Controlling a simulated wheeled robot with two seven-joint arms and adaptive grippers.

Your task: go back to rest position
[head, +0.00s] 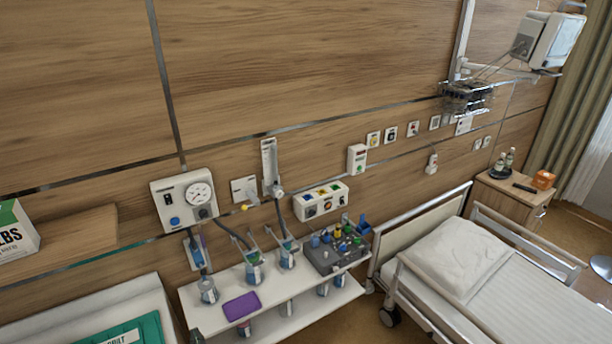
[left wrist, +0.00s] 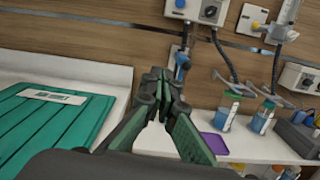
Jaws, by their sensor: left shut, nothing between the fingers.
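My left gripper (left wrist: 163,78) shows in the left wrist view, its two dark fingers closed together at the tips with nothing between them. It points toward the wall, between a green padded item (left wrist: 50,125) on the left and the white shelf (left wrist: 250,148) on the right. In the head view only a small dark tip (head: 197,337), apparently of this gripper, shows at the bottom edge. My right gripper is in neither view.
The white shelf (head: 190,295) holds several bottles, a purple pad (head: 242,306) and a grey caddy (head: 322,262). A gauge unit (head: 184,200) with hoses hangs above it. A bed (head: 530,305) stands right, beside a wooden cabinet (head: 500,205). A wooden ledge (head: 75,240) juts out left.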

